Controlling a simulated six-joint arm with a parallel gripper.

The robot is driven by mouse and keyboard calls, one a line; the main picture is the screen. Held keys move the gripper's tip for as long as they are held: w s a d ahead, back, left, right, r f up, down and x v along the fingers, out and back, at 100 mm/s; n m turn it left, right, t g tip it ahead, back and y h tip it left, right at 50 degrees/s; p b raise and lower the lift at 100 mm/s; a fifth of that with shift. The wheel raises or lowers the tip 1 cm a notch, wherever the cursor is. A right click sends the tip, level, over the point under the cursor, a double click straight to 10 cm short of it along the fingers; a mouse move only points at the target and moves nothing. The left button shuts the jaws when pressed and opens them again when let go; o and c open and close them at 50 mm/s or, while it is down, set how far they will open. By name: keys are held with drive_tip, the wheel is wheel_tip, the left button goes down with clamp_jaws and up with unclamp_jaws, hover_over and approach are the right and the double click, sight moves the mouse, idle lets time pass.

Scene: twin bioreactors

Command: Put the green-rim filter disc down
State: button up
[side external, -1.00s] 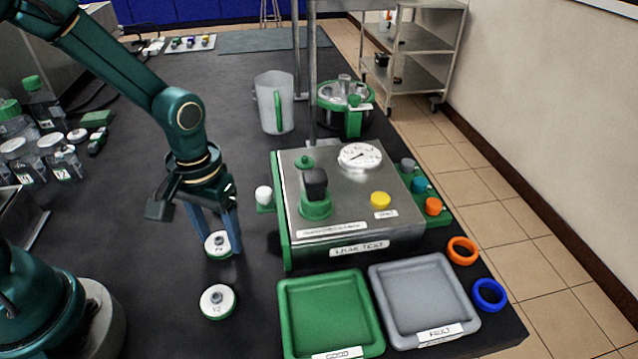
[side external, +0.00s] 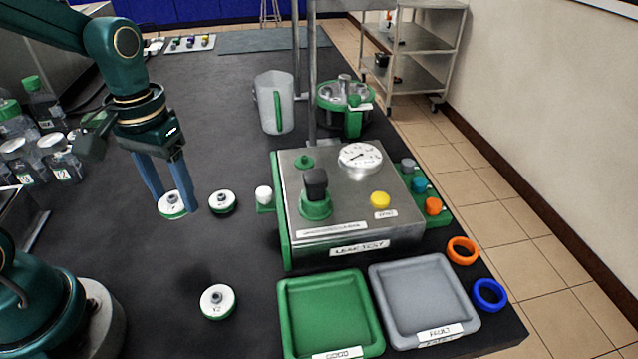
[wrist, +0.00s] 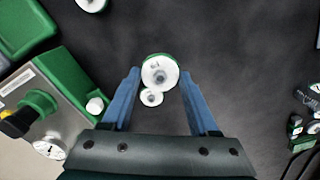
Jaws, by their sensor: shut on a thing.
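My gripper (side external: 178,207) is shut on a white filter disc with a green rim (side external: 170,206). In the wrist view the held disc (wrist: 160,72) sits between the two blue fingertips and looks larger than the other discs, so it appears raised above the dark table. A second white disc with a green rim (side external: 222,202) lies just right of the held one; in the wrist view this disc (wrist: 151,97) is partly covered by the held one. A third such disc, marked Y2 (side external: 217,302), lies nearer the front.
The leak test unit (side external: 345,235) stands to the right, with a white knob (side external: 264,195) on its left side. A green tray (side external: 330,312) and a grey tray (side external: 425,300) are in front. Bottles (side external: 50,150) stand at left.

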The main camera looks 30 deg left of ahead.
drive_tip(key=s+a+r, duration=0.2)
drive_tip(key=a+r, duration=0.1)
drive_tip(key=a, duration=0.2)
hover_over(223, 247)
wheel_tip(223, 247, down, 6)
drive_tip(key=shift+f, duration=2.15)
drive_tip(key=shift+f, duration=0.2)
drive_tip(key=o, duration=1.3)
drive_tip(key=shift+r, duration=0.1)
